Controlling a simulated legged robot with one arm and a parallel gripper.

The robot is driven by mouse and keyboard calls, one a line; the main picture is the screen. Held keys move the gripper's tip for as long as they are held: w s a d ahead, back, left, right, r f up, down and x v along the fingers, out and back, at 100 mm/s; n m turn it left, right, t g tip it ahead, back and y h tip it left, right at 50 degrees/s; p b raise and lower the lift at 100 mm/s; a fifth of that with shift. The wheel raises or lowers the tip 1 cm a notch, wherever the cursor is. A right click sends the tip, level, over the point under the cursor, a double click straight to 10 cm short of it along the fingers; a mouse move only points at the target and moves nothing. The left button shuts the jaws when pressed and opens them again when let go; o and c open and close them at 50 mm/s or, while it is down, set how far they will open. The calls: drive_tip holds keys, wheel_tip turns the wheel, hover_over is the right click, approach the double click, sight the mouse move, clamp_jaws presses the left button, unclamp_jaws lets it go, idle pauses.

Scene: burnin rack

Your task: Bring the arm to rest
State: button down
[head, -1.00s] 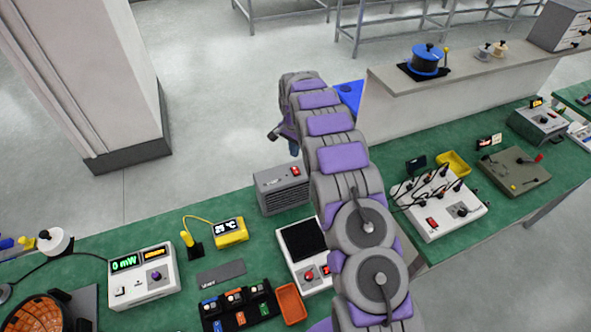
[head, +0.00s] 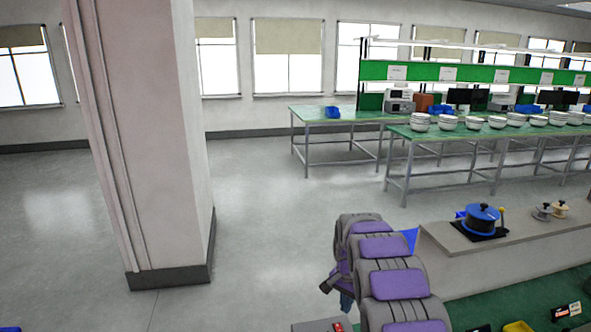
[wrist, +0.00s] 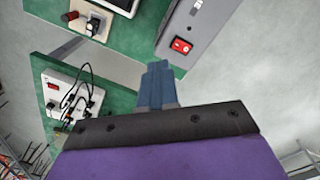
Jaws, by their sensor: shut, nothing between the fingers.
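My arm, grey with purple pads, rises from the bottom of the head view and reaches forward past the green bench. My gripper (head: 346,300) shows small at its end in the head view, partly hidden by the arm. In the wrist view the blue fingers of my gripper (wrist: 157,82) are together, with nothing between them. They point toward the edge of the green bench (wrist: 120,110), apart from the things on it.
In the wrist view a grey box with a red switch (wrist: 181,46) is close ahead, and a white unit with cables (wrist: 66,100) is at left. Open floor lies between.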

drive_tip(key=s+r+n+b, duration=0.2)
drive_tip(key=s+r, duration=0.3)
drive_tip(key=s, duration=0.5)
drive_tip(key=s+r+n+b, duration=0.15)
drive_tip(key=s+r, duration=0.35)
drive_tip(key=s, duration=0.6)
drive_tip(key=s+f+n+b, duration=0.1)
drive_tip(key=s+f+n, duration=0.1)
drive_tip(key=s, duration=1.1)
drive_tip(key=s+f+n+g+b, duration=0.1)
drive_tip(key=s+n, duration=0.1)
drive_tip(key=s, duration=1.2)
drive_tip(key=shift+a+f+n+b, duration=0.35)
